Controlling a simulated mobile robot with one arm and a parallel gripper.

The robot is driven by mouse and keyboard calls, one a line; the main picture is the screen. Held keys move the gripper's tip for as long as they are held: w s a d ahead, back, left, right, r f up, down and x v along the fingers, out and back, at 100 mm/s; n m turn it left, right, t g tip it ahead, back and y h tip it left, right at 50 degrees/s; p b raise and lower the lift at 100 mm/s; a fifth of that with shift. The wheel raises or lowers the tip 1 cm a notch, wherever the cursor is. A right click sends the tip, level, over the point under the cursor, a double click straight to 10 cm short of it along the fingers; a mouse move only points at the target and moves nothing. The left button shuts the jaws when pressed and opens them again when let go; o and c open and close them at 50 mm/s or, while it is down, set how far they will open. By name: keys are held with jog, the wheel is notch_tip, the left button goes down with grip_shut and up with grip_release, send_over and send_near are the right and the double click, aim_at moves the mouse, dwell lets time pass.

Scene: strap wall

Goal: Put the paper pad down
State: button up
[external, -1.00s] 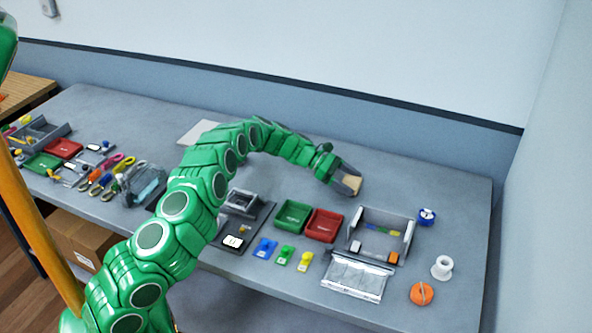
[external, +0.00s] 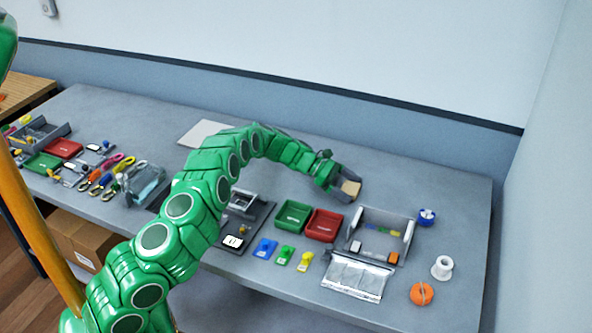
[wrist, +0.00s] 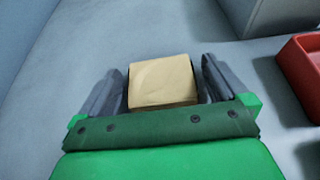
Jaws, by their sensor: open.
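The paper pad (wrist: 162,82) is a small tan block. In the wrist view it lies between the two dark fingers of my gripper (wrist: 162,88), with a gap showing on each side. My gripper is open around it. In the external view the pad (external: 350,188) shows at the tip of my gripper (external: 345,189), low over the grey table (external: 420,180) behind the trays. It looks to be on the table surface, though its underside is hidden.
A red tray (external: 324,226) and a green tray (external: 293,215) stand in front of my gripper. A grey open bin (external: 380,222) is to the right, with a blue-and-white roll (external: 427,216) beyond it. The table behind my gripper is clear.

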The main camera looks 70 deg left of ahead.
jog(key=v, duration=1.2)
jog(key=shift+r, duration=0.15)
